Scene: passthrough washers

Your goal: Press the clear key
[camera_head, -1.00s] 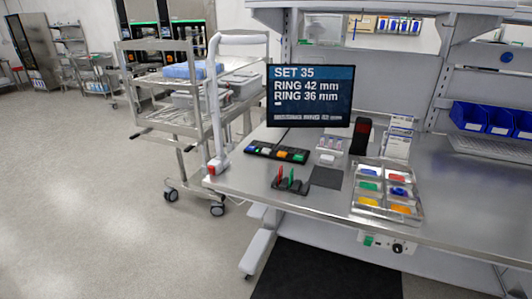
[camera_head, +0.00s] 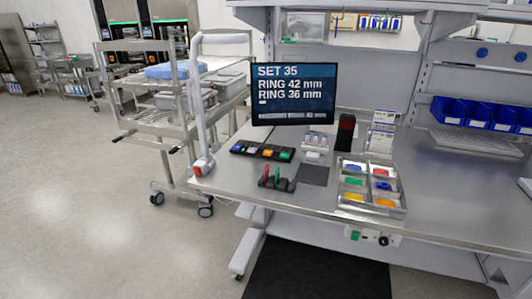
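A black key strip (camera_head: 262,151) with blue, white, orange and green keys lies on the steel bench (camera_head: 225,181), below the screen. No label on the keys can be read, so I cannot tell which one is the clear key. The dark screen (camera_head: 293,94) reads SET 35, RING 42 mm, RING 36 mm, with a small blurred line at the bottom. Neither of my grippers shows in the head view.
A sectioned tray (camera_head: 398,209) with coloured pieces stands right of a dark mat (camera_head: 313,176). A small rack with red and green uprights (camera_head: 276,180) stands in front of the keys. A pale shape (camera_head: 525,186) cuts the right edge. A cart (camera_head: 160,129) stands left.

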